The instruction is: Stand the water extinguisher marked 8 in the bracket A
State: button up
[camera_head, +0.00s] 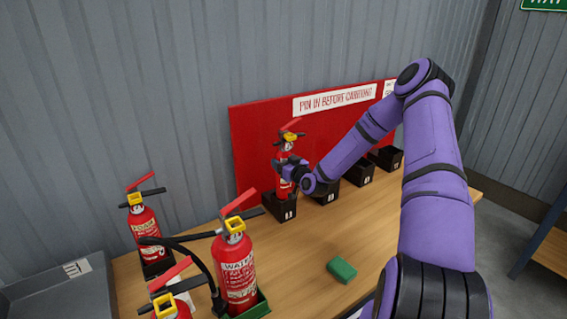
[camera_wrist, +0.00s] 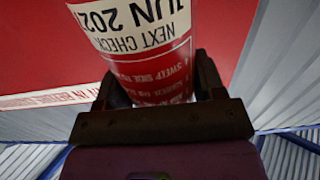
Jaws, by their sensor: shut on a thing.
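A small red extinguisher (camera_head: 284,157) with a yellow collar and red lever stands upright at the red board. My gripper (camera_head: 290,170) is shut around its body from the right. In the wrist view my gripper (camera_wrist: 158,88) has a dark finger on either side of the extinguisher (camera_wrist: 150,55), whose label reads upside down "NEXT CHECK JUN". Its number cannot be read. Its lower end is at the leftmost black bracket (camera_head: 281,208); whether it rests on the bottom is hidden. The bracket's mark is too small to read surely.
More black brackets (camera_head: 326,193) line the board to the right. Left stand a large red extinguisher (camera_head: 237,272) labelled WATER, another with a black base (camera_head: 146,228), and one in front (camera_head: 170,307). A green block (camera_head: 341,270) lies on the wooden bench. A grey tray (camera_head: 60,295) is far left.

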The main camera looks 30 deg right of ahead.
jog(key=shift+r, duration=1.3)
dwell(0.7)
jog(key=shift+f, duration=2.5)
dwell(1.7)
jog(key=o, duration=1.4)
jog(key=shift+o, duration=0.2)
jog(key=shift+s+f, duration=0.1)
jog(key=s, duration=1)
jog(key=shift+s+d, duration=0.15)
jog(key=shift+s, duration=0.2)
